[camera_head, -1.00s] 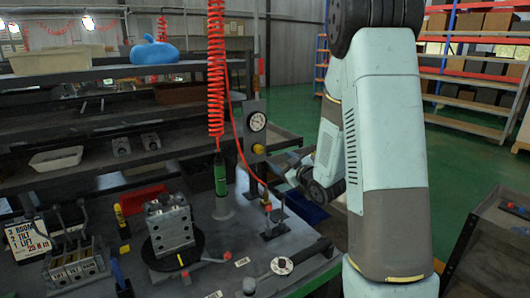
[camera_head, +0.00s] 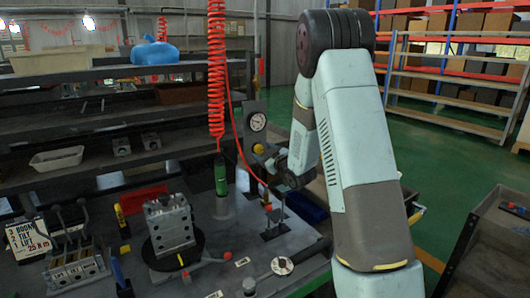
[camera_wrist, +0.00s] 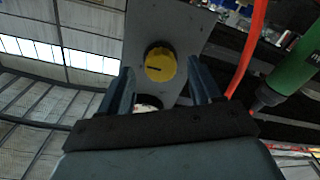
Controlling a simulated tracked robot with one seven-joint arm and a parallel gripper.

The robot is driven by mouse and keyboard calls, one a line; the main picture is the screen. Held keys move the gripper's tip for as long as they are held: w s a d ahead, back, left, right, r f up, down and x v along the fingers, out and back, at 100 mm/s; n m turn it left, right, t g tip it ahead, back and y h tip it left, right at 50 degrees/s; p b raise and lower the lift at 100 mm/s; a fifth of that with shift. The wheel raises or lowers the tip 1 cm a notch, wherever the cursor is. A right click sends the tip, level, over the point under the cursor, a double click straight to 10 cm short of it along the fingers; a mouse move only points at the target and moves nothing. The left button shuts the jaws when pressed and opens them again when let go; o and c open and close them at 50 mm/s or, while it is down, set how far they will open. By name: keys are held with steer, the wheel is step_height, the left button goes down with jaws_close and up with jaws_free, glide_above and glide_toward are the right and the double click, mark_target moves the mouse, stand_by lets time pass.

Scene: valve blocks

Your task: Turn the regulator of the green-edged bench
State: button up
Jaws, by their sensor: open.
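The regulator's yellow knob (camera_head: 258,148) sits on an upright grey plate (camera_head: 254,104), below a round white gauge (camera_head: 257,122). The plate stands at the right part of the bench (camera_head: 225,270). In the wrist view the yellow knob (camera_wrist: 160,64) faces me, with a dark mark across it, roughly level in the picture. My gripper (camera_wrist: 160,80) is open, its fingers to the left and right of the knob, apart from it. The gauge is mostly hidden behind my gripper there. In the head view my gripper (camera_head: 272,162) is small, close to the knob.
A red coiled hose (camera_head: 216,70) holds a green tool (camera_head: 221,176) left of the plate; a straight red hose runs beside the plate. A metal valve block (camera_head: 169,225) and levers (camera_head: 75,258) stand further left. A dark cart (camera_head: 490,245) stands at the right.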

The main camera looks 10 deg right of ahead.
steer(key=shift+x, duration=0.95)
steer(key=shift+c, duration=0.5)
